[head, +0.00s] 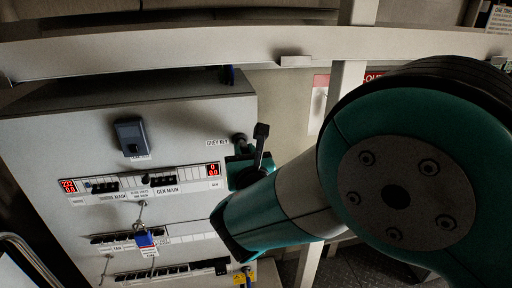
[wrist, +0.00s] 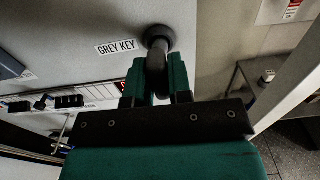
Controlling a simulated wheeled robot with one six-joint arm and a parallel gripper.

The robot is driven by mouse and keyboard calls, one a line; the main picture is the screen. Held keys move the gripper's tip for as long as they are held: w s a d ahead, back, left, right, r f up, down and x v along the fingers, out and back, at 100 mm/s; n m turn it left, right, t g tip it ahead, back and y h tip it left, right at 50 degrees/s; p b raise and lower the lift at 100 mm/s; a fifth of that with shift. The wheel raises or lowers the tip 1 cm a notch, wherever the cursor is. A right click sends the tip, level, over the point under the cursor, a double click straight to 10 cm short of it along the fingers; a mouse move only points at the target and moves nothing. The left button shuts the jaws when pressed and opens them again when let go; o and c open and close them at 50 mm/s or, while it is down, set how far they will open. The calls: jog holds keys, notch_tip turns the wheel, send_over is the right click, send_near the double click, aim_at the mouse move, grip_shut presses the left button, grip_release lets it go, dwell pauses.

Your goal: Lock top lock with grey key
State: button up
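The top lock is a dark round knob (wrist: 158,36) at the right edge of the grey panel, beside the label "GREY KEY" (wrist: 116,47). It also shows in the head view (head: 239,139). The grey key (wrist: 157,72) looks like a dark bar reaching from the knob toward my wrist. My gripper (wrist: 158,88) has one teal finger on each side of this bar, with no clear gap seen. In the head view my gripper (head: 240,164) is just below the knob. The far end of the key and the keyhole are hidden.
Left of the lock are a dark box (head: 132,137) and red number displays (head: 68,186). Lower, a blue padlock or tag (head: 145,239) hangs by the switch rows. A pale frame beam (head: 180,48) crosses above; a post (head: 338,98) stands to the right.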

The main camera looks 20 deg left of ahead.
jog(key=shift+r+n+p, duration=0.15)
jog(key=shift+n+p, duration=0.25)
jog(key=shift+p, duration=0.25)
jog(key=shift+n+p, duration=1)
jog(key=shift+p, duration=0.1)
jog(key=shift+n+p, duration=0.4)
jog(key=shift+p, duration=0.05)
jog(key=shift+n, duration=1)
jog(key=o, duration=1)
jog(key=shift+f, duration=0.2)
